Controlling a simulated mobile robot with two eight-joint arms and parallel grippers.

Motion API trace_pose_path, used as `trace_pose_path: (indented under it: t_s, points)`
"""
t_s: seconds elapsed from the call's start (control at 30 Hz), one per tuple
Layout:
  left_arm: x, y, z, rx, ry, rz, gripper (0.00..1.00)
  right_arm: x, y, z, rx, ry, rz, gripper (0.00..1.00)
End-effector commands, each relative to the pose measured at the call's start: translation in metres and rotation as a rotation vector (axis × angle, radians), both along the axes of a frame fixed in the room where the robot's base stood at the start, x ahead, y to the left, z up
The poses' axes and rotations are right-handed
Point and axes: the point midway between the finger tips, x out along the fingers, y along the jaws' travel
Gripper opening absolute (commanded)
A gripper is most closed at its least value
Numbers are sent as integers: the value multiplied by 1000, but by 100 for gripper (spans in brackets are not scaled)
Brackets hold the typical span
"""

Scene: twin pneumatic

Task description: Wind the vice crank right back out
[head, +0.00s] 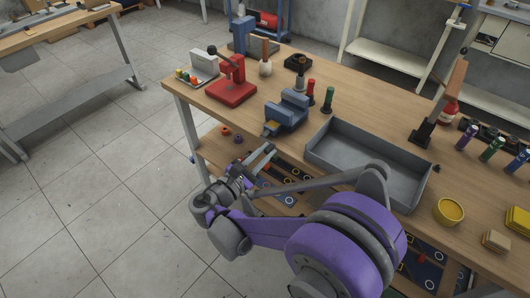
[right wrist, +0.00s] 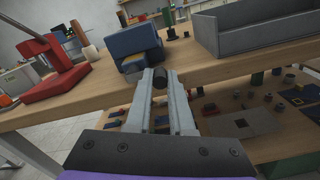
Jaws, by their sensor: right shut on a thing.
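The blue vice (head: 289,112) sits at the near edge of the workbench, with a tan-coloured part at its front. It also shows in the right wrist view (right wrist: 133,42). My right gripper (head: 268,151) is just off the bench edge, in front of and a little below the vice. In the right wrist view its fingers (right wrist: 161,80) are shut on the dark knob of the vice crank (right wrist: 160,76). The rest of the crank is hidden behind the fingers. My left gripper is not in view.
A red press (head: 231,84) stands to the left. A lower shelf (right wrist: 225,122) with small parts is under the bench edge. The floor at left is clear.

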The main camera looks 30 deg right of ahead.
Motion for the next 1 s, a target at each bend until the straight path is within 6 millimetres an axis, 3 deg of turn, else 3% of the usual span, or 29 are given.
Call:
trace_pose_path:
  t_s: [0.13,0.17,0.33,0.67,0.77,1.0]
  points:
    - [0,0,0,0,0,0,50,0,0,1,-3,-1,-1,0]
    - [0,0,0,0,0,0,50,0,0,1,-3,-1,-1,22]
    - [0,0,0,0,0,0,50,0,0,1,-2,-2,0,51]
    - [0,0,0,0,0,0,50,-1,2,1,-1,-2,1,51]
    - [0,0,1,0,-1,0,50,-4,12,1,-1,-1,3,51]
    - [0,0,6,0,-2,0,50,-22,56,1,1,-2,5,51]
